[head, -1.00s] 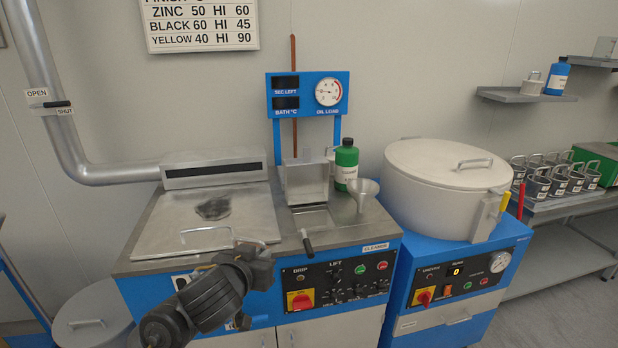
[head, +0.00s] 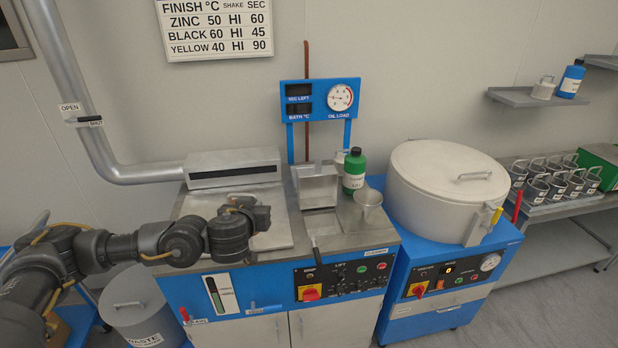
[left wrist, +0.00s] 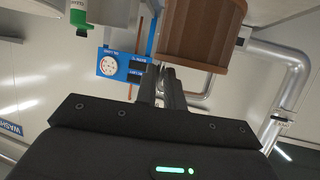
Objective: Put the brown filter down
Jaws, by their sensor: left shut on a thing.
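My left gripper (head: 258,212) is over the front of the lidded tank in the head view, its arm reaching in from the left. In the left wrist view, its fingers (left wrist: 166,82) are close together at the lower edge of a brown ribbed filter (left wrist: 202,35), and the gripper is shut on it. The filter fills the top middle of that view, which looks upside down. I cannot make out the filter in the head view. My right gripper is in neither view.
The cleaner (head: 275,315) has a metal lift box (head: 317,187), a green bottle (head: 354,172) and a funnel (head: 368,202) on top. A white lidded drum (head: 440,200) stands to its right. A grey bin (head: 140,308) stands at the lower left. Several canisters (head: 545,188) sit on the right bench.

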